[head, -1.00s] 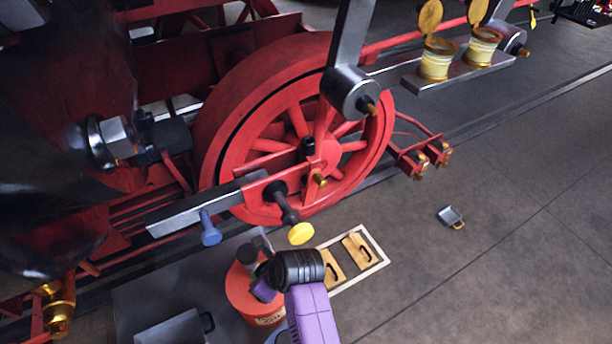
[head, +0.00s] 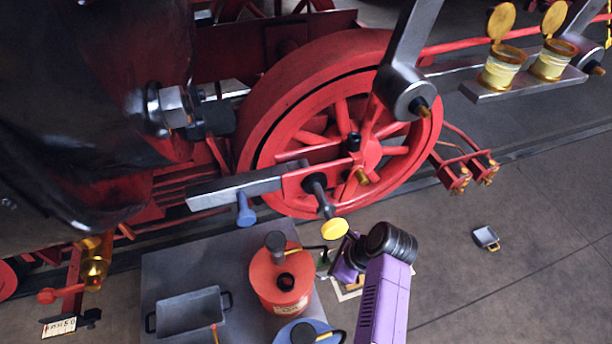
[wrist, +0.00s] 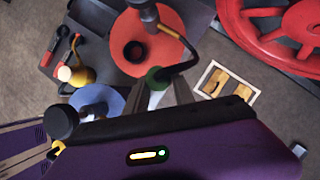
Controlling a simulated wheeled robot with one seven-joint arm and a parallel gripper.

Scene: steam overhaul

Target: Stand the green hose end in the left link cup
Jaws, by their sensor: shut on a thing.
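The green hose end (wrist: 157,76) is between my gripper's fingertips (wrist: 162,92) in the wrist view, with a dark hose running from it towards the red can (head: 281,280). In the head view, my gripper (head: 338,265) is just right of the red can, shut on the hose end, which is mostly hidden there. The left link cup (head: 500,75), a yellowish cup with a brass rim and a raised round lid, stands on a grey bar at the upper right, well away from my gripper. The right link cup (head: 552,62) beside it also has its lid up.
A grey tray (head: 190,312) and a blue can (head: 306,333) share the dark sheet with the red can. The floor at the right is mostly clear.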

